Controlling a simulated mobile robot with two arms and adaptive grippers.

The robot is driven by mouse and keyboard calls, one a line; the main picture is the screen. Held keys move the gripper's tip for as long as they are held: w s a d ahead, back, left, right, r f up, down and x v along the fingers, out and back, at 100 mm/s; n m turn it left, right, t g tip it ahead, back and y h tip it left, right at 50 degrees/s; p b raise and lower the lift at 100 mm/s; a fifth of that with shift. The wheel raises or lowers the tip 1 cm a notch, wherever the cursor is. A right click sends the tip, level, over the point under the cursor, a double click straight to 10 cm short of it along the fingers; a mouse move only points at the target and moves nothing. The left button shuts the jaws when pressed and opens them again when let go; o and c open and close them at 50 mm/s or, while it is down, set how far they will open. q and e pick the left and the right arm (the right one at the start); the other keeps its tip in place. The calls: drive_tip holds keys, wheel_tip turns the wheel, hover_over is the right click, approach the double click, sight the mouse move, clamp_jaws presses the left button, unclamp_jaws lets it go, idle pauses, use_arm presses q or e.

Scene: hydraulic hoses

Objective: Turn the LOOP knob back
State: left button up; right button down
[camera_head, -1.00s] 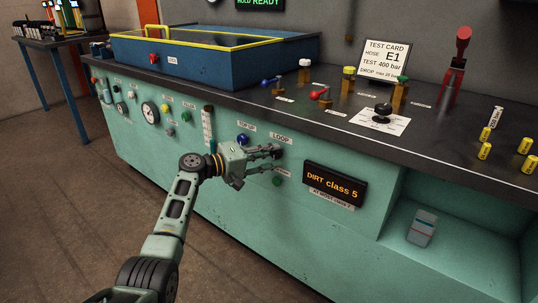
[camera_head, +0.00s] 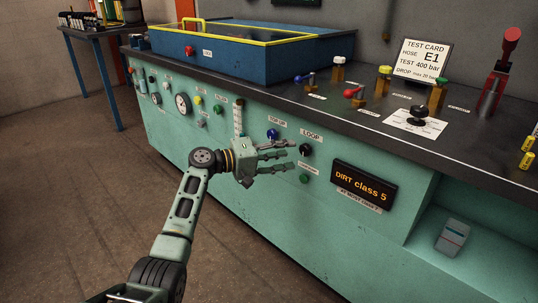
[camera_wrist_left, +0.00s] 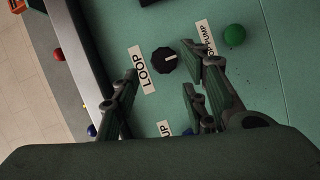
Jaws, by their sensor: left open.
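The black LOOP knob (camera_head: 306,150) sits on the green front panel below its LOOP label. In the left wrist view the knob (camera_wrist_left: 164,59) is dark and many-sided, with a pale mark on its side toward the pump label. My left gripper (camera_head: 290,154) is open, with its fingers toward the panel, just left of the knob in the head view. In the left wrist view the open fingers (camera_wrist_left: 160,76) lie on either side of the knob's line, with the knob just beyond them and apart from them. My right gripper is not in view.
A green button (camera_head: 304,179) is below the knob and a blue knob (camera_head: 272,135) is up to its left. The DIRT class 5 display (camera_head: 364,184) is to the right. The dark countertop (camera_head: 330,115) overhangs above, with valves on it. The floor at left is clear.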

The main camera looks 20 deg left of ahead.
use_arm(q)
drive_tip(key=v, duration=0.6)
drive_tip(key=shift+s, duration=0.15)
